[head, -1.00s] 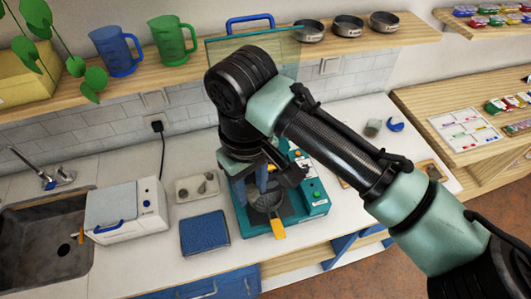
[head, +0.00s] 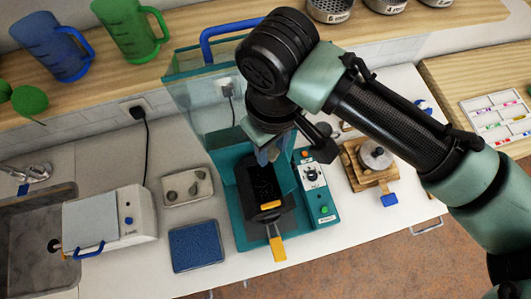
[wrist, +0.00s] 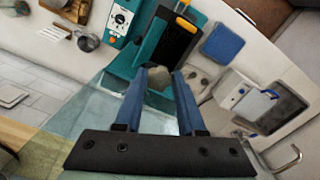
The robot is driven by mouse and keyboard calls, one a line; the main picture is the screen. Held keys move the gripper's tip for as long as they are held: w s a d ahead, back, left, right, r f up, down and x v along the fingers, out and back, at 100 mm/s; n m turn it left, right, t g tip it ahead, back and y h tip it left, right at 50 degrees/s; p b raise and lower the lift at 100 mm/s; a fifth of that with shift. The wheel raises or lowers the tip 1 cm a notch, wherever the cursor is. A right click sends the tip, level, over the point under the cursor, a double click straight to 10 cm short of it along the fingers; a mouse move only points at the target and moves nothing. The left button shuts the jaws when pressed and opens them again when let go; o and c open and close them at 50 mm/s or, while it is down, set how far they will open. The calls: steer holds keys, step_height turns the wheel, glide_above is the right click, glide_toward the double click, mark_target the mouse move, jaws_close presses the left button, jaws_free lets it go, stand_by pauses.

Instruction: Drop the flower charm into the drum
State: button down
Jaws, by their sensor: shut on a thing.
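My gripper (head: 268,155) points down over the back of a teal machine (head: 240,232). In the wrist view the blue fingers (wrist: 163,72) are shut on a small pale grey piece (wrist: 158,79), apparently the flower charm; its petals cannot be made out. In the head view the fingers and arm hide it. A black open container with yellow ends (head: 255,190), apparently the drum, lies in the machine under and in front of the gripper. It also shows beyond the fingertips in the wrist view (wrist: 178,38). Whether the piece is inside its rim is not clear.
The machine's clear hood (head: 205,115) stands raised behind the gripper. A dial panel (head: 316,185) is at its right. A blue mat (head: 196,247), a tray of grey pieces (head: 187,187) and a white box (head: 110,220) lie left. A wooden stand (head: 372,180) is right.

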steer(key=shift+s+f+b, duration=0.35)
steer(key=shift+f+b, duration=0.15)
steer(key=shift+f, duration=0.05)
step_height(320, 180, down, 5)
steer(key=b, duration=0.4)
steer(key=shift+r, duration=0.1)
steer(key=shift+w, duration=0.1)
steer(key=shift+c, duration=2.2)
jaws_free()
steer(key=shift+r, duration=0.15)
step_height(320, 180, up, 13)
steer(key=b, duration=0.2)
steer(key=shift+b, duration=0.35)
